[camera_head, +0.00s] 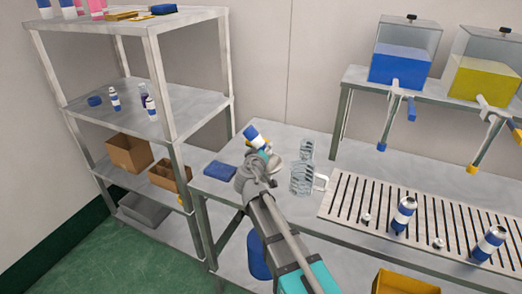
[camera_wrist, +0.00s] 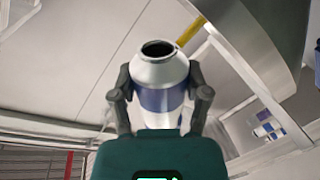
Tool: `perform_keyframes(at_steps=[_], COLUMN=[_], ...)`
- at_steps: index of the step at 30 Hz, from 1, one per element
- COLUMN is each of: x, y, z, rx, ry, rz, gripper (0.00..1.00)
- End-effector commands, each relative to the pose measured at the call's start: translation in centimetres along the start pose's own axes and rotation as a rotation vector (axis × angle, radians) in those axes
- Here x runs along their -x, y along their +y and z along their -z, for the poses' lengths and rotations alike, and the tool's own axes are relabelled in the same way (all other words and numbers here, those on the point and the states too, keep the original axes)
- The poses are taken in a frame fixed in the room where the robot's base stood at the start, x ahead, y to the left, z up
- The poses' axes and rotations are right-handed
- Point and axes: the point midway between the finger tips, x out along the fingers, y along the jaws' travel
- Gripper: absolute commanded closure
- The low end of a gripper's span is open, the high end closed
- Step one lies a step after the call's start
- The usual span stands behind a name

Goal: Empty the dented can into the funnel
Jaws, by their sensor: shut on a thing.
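My gripper (camera_head: 260,152) is shut on a blue and white can (camera_head: 251,133), above the left part of the bench. The can leans toward the upper left in the head view. In the wrist view the can (camera_wrist: 158,72) sits between the two fingers (camera_wrist: 160,98), with its dark round opening visible. I cannot make out a dent on the side that shows. A small yellow part shows behind the can in the head view; I cannot tell whether it belongs to a funnel. No funnel is clearly visible, and my arm hides part of the bench.
A folded blue cloth (camera_head: 220,170) lies at the bench's left end. A shelf unit (camera_head: 150,128) stands left. A blue container (camera_head: 258,257) is below.

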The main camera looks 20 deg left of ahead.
Motion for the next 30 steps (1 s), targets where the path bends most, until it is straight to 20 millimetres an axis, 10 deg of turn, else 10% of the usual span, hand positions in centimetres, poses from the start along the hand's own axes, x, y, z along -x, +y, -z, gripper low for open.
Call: perform_keyframes(at_steps=[30], x=[0.04], y=[0.14], z=[-0.06], rx=[-0.053], ry=[0.010], rz=[0.000], gripper=[0.94])
